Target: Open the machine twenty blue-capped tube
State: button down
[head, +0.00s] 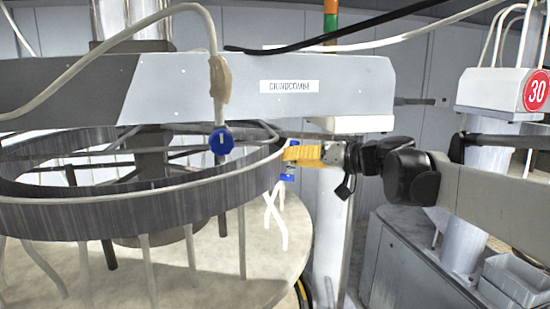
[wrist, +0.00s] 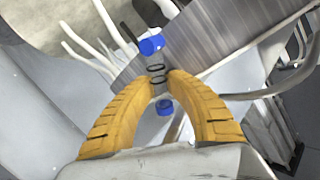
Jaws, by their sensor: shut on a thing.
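My gripper (head: 287,154) has yellow fingers and reaches in from the right, at the outer side of the grey ring. In the wrist view my gripper (wrist: 162,76) has its fingertips close together around a narrow part with thin black rings. A blue piece (wrist: 151,44) lies just beyond the tips, and a blue cap (wrist: 164,107) sits between the fingers on the near side. In the head view a blue cap (head: 287,177) shows just below the fingertips. The gripped part is mostly hidden there. Another blue cap (head: 221,140) is on a white hose at the front, apart from my gripper. No number twenty is readable.
The grey ring (head: 110,215) stands above a round pale table (head: 215,255). A grey beam (head: 330,88) labelled GRINDCOMBE crosses above my gripper. White hoses hang around it. A machine head (head: 500,90) with a red 30 sign stands at right.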

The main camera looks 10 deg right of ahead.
jog(key=c, duration=1.3)
grip_release()
jog(key=shift+a, duration=0.1)
